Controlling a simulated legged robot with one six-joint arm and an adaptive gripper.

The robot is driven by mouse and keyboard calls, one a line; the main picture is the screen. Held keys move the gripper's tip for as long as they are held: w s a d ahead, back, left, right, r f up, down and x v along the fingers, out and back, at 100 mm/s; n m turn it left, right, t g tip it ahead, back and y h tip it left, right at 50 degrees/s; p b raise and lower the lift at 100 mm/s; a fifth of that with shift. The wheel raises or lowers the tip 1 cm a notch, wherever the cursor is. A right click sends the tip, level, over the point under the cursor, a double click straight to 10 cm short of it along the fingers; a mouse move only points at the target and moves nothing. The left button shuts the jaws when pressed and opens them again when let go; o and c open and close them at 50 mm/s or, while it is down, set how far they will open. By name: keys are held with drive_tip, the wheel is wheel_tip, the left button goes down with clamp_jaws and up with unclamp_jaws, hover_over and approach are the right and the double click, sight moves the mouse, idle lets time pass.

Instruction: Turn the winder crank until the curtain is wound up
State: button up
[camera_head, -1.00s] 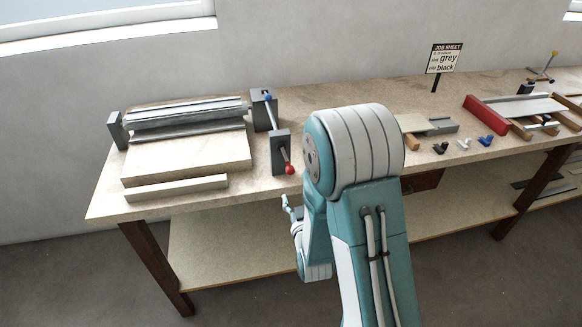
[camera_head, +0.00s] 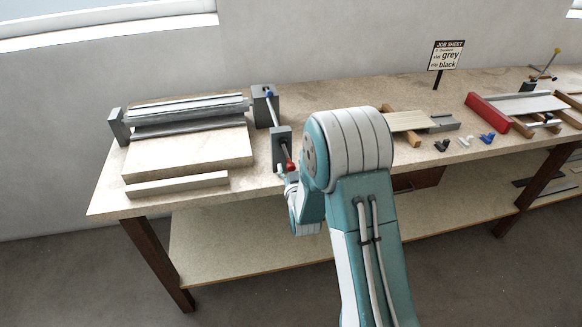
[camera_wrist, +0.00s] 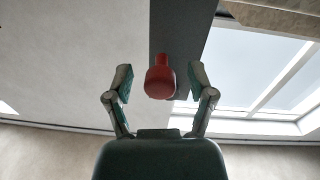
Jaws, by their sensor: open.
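The winder has a grey block (camera_head: 281,148) near the bench's front edge and a rod (camera_head: 275,112) running back to a second grey block (camera_head: 264,106). The red crank knob (camera_head: 290,166) is at the front block. My gripper (camera_wrist: 161,84) is open, with the red knob (camera_wrist: 160,78) between its two fingers and a gap on each side. In the head view my gripper (camera_head: 283,172) is small and partly hidden by my arm. The curtain (camera_head: 188,115) is grey slats around a roller at the left, with a slat hanging over a wooden board.
A wooden strip (camera_head: 177,186) lies along the bench front at left. Right of my arm are a wooden piece (camera_head: 408,121), several small clips (camera_head: 463,141), a red-ended frame (camera_head: 487,114) and a job sheet sign (camera_head: 446,56). A lower shelf lies under the bench.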

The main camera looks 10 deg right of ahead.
clamp_jaws()
